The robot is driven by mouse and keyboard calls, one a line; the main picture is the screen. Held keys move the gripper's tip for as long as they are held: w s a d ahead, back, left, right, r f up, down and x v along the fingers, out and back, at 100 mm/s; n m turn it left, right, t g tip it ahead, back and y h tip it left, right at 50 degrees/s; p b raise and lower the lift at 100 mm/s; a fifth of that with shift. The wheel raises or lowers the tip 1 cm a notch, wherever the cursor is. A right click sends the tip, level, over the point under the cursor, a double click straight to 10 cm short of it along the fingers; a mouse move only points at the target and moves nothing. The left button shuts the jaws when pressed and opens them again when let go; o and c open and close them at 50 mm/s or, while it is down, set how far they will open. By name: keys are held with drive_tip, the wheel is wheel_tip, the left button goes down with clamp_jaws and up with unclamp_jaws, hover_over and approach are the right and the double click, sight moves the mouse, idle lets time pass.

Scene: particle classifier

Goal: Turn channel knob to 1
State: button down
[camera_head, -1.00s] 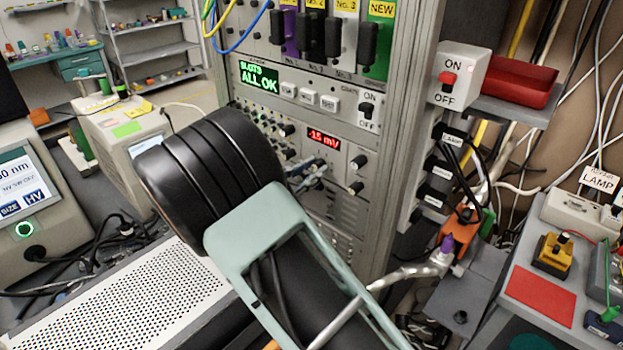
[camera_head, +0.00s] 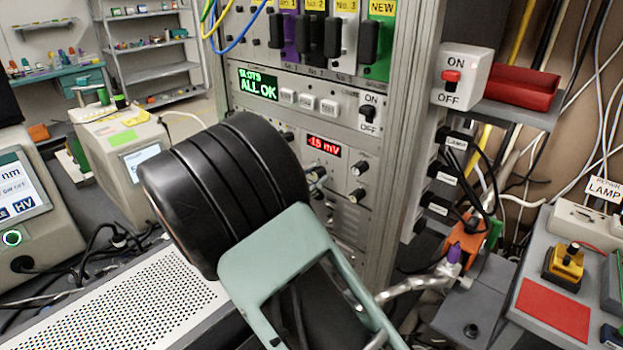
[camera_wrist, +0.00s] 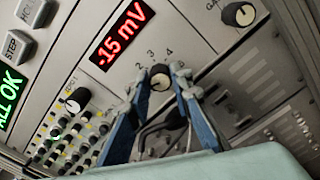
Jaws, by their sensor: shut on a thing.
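The channel knob (camera_wrist: 160,77) is a small dark knob with a pale face on the grey panel, in the middle of the wrist view. The numbers 2, 3 and 4 are printed above it. I cannot see a 1, and I cannot read the pointer's position for sure. My gripper (camera_wrist: 160,76) has its blue fingers on either side of the knob and is shut on it. In the head view the gripper's tips (camera_head: 316,177) show only in small part beside my dark arm, and the knob is hidden there.
A red -15 mV display (camera_wrist: 123,33) sits above left of the knob. Another knob (camera_wrist: 238,14) is at the upper right, and one (camera_wrist: 77,100) at the left above rows of small jacks. A green ALL OK display (camera_head: 257,83) is higher on the rack.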

drive_tip(key=c, duration=1.7)
unclamp_jaws()
drive_tip(key=shift+c, duration=0.2)
drive_tip(key=shift+a, duration=0.1)
drive_tip(key=v, duration=1.2)
